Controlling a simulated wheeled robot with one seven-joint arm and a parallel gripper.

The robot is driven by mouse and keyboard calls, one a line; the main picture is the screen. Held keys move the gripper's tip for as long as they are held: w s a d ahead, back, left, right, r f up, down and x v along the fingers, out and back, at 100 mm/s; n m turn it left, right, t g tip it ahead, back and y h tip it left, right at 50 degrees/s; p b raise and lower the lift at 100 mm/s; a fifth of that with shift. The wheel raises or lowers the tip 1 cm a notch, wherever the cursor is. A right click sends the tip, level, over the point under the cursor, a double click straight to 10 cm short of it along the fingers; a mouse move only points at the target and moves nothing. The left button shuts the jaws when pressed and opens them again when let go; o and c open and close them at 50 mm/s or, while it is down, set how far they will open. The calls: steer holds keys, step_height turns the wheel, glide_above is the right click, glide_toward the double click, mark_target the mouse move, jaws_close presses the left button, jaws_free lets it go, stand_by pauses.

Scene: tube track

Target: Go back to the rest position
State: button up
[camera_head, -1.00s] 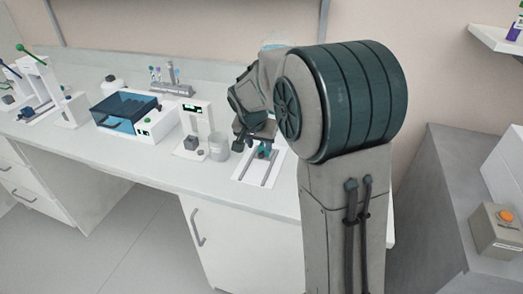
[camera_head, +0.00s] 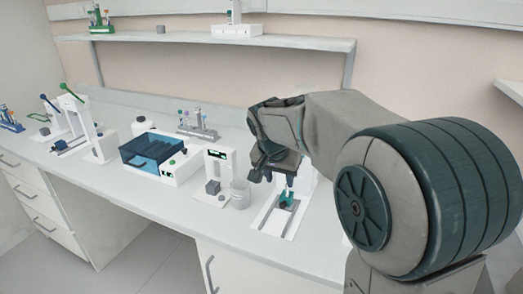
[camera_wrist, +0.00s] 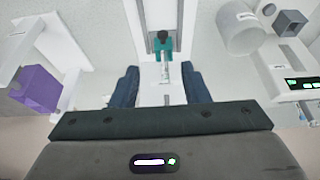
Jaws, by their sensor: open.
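My gripper (camera_head: 284,178) is open and sits over the white tube track (camera_head: 268,222), close above its teal carriage (camera_head: 287,202). In the wrist view, the fingers of my gripper (camera_wrist: 160,80) are apart, one on each side. The teal carriage (camera_wrist: 162,44) with a dark round top lies just ahead of them, between the rails of the white track (camera_wrist: 146,12). A small pale, clear piece (camera_wrist: 162,74) extends from the carriage toward the gap between the fingers; I cannot tell whether it is a tube. Neither finger visibly touches it.
A clear beaker (camera_head: 240,194) and a white device with a display (camera_head: 217,172) stand left of the track. Further left are a blue-lidded box (camera_head: 152,152) and a tube rack (camera_head: 198,132). A shelf (camera_head: 290,42) hangs behind. In the wrist view, a purple block (camera_wrist: 36,88) is at left.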

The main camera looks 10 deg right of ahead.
steer(key=s+d+f+n+y, duration=0.1)
steer(key=s+f+n, duration=0.1)
steer(key=s, duration=1)
steer(key=s+d+f+n+g+y, duration=0.1)
steer(key=s+f+n, duration=0.2)
steer(key=s, duration=0.9)
steer(key=shift+f+n, duration=0.35)
steer(key=shift+n, duration=0.15)
steer(key=shift+d, duration=0.1)
